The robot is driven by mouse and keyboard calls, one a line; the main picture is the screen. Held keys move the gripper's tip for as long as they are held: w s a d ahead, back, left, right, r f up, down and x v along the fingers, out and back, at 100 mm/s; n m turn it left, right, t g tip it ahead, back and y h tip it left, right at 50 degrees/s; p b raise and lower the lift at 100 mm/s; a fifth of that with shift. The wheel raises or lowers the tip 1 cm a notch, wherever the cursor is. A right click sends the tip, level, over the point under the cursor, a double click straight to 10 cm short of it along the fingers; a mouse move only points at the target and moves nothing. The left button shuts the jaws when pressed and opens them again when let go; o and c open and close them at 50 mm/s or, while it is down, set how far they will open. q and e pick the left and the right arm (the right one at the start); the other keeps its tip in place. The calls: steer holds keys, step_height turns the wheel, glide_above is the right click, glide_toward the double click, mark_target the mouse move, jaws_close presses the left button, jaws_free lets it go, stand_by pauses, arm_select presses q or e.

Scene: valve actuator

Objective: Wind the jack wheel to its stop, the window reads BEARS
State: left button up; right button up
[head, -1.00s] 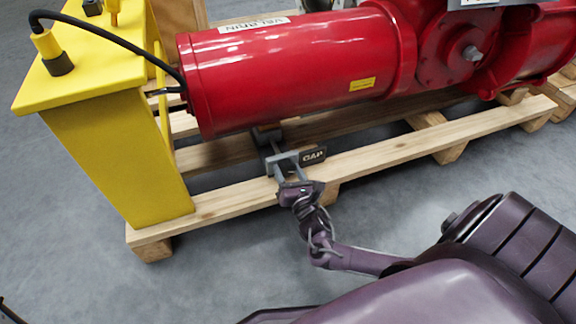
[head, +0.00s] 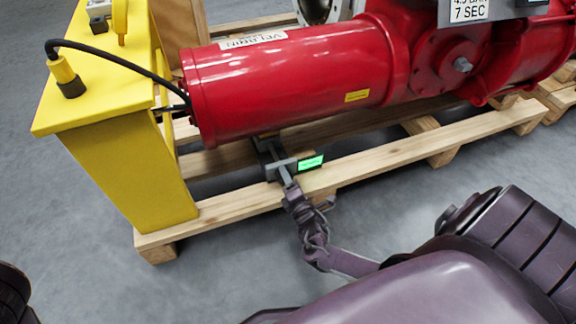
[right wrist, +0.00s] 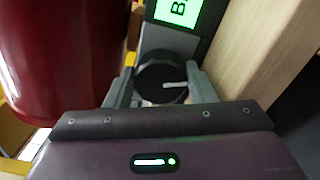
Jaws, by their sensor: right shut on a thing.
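The jack (head: 273,155) is a small grey device under the left end of the red cylinder, by the pallet's front board. Its window (head: 310,162) is lit green; the text is too small to read there. In the head view my right gripper (head: 291,187) reaches the jack from the front. My left gripper is out of view.
The red actuator cylinder (head: 290,85) lies above the jack on a wooden pallet (head: 400,157). A yellow stand (head: 125,165) with a black cable is at the left. The grey floor (head: 75,235) in front is clear.

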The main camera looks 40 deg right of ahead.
steer(key=shift+f+m, duration=0.1)
steer(key=shift+m, duration=1.5)
steer(key=shift+p, duration=0.3)
steer(key=o, duration=1)
steer(key=shift+c, duration=0.2)
